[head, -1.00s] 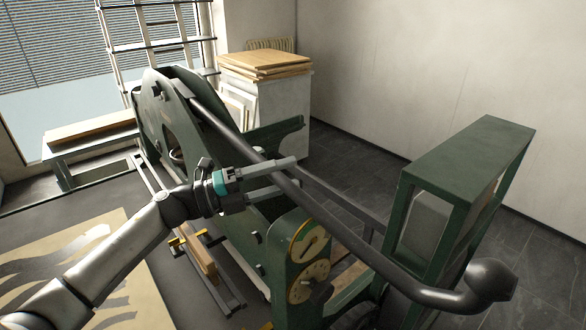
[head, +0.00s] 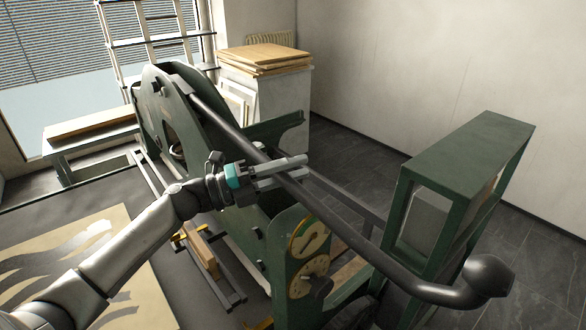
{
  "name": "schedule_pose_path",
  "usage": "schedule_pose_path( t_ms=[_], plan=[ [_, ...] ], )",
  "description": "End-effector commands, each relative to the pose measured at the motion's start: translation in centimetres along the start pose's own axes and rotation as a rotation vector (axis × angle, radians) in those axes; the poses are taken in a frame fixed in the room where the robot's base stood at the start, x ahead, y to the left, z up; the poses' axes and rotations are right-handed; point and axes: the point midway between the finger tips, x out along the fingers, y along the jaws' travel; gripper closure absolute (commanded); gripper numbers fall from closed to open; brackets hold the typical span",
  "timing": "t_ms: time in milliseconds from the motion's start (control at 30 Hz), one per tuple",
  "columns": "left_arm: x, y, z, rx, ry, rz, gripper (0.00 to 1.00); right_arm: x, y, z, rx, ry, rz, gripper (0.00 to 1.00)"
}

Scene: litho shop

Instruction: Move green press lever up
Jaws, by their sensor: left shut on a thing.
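The green press (head: 285,235) stands in the middle of the head view. Its lever is a long dark bar (head: 350,240) that runs from the upper left of the press down to the lower right. It bends there and ends in a thick rounded knob (head: 487,275). My left gripper (head: 283,172) comes in from the left and is shut on the lever's bar, partway along it. One finger lies above the bar and one lies at its near side. My right gripper is not in view.
A green frame box (head: 470,150) stands at the right of the press, close to the lever's knob. Brass dials (head: 308,240) face out below the lever. A white cabinet with boards (head: 265,70) stands behind. Grey floor (head: 370,140) lies open towards the wall.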

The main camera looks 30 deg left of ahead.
Motion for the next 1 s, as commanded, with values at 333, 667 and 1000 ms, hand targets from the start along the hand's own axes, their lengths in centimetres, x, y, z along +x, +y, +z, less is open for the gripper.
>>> schedule_pose_path(
  t_ms=[333, 667, 1000],
  plan=[
    [-0.01, 0.03, -0.02, 0.000, 0.000, 0.001, 1.00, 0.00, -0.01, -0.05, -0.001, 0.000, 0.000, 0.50],
    [-0.01, 0.04, -0.02, 0.000, 0.001, 0.001, 1.00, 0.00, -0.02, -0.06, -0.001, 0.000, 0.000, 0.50],
    [-0.02, 0.05, -0.03, 0.000, 0.001, 0.001, 1.00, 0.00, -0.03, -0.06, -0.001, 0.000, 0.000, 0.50]
  ],
)
